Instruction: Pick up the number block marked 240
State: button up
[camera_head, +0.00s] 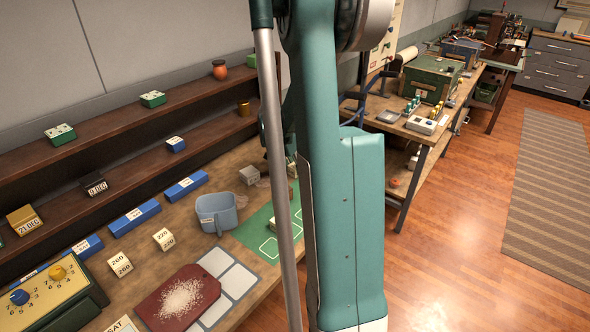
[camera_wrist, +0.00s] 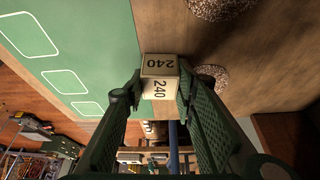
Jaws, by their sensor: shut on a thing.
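The cream number block marked 240 (camera_wrist: 160,68) shows in the wrist view, with the number on two of its faces. My gripper (camera_wrist: 159,90) is shut on it, one dark green finger on each side. The block appears over the border of the green mat (camera_wrist: 75,45) and the brown wooden surface; I cannot tell how high it is. In the head view my arm hides most of the gripper area. Cream blocks marked 260 (camera_head: 119,264) and 220 (camera_head: 164,239) stand on the bench at lower left.
A blue jug (camera_head: 217,213) stands beside the green mat. A dark red board (camera_head: 160,306) with pale grains lies in front. Brown shelves (camera_head: 125,148) with small boxes run along the wall. Two speckled piles or patches (camera_wrist: 213,76) lie near the block in the wrist view.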

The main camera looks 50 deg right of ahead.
jog(key=shift+r, duration=0.1)
notch_tip(320, 180, up, 10)
jog(key=shift+f+p, duration=0.1)
jog(key=shift+p, duration=1.15)
